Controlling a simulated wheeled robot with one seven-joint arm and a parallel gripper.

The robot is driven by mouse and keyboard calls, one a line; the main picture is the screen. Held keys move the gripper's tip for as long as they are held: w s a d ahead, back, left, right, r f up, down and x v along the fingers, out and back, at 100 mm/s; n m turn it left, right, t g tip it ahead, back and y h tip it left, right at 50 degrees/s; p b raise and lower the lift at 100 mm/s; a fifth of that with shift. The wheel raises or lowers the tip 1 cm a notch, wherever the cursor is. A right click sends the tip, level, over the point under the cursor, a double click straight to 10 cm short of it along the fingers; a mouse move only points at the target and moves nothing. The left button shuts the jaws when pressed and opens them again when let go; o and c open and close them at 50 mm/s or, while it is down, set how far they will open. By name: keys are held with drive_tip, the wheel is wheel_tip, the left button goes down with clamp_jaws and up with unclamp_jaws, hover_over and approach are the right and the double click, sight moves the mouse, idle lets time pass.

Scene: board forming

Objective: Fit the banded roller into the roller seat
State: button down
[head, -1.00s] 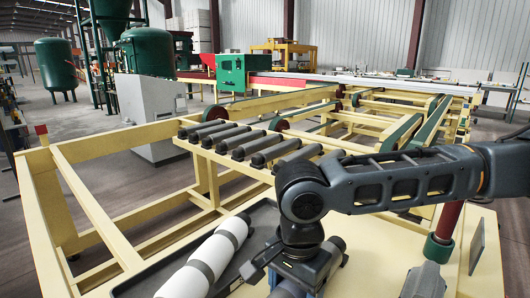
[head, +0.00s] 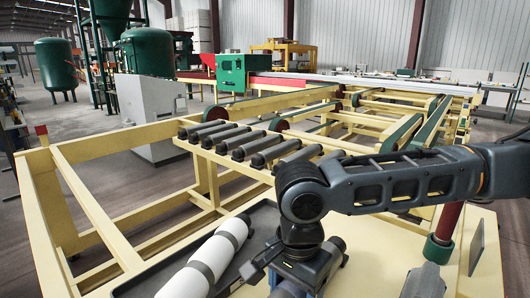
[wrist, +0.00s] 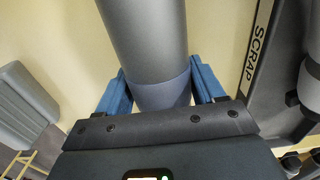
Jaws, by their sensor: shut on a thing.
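My gripper (wrist: 161,84) shows in the wrist view, its two blue fingers shut on the sides of a grey roller (wrist: 143,35). This roller has a blue-grey band (wrist: 162,95) between the fingers and a pale end below it, partly hidden by the gripper body. Its other end runs out of the top of the picture. In the head view my wrist points down at the bottom edge, and the fingers and held roller are out of sight. I cannot make out the roller seat with certainty. A grey block (wrist: 25,100) lies at the left of the wrist view.
A dark tray marked SCRAP (wrist: 258,45) lies close to the right of my gripper. A red post (head: 448,222) in a green collar stands at the right. Conveyor rollers (head: 245,145) lie beyond.

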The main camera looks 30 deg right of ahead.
drive_tip(key=shift+r+p, duration=1.9)
drive_tip(key=shift+r, duration=0.1)
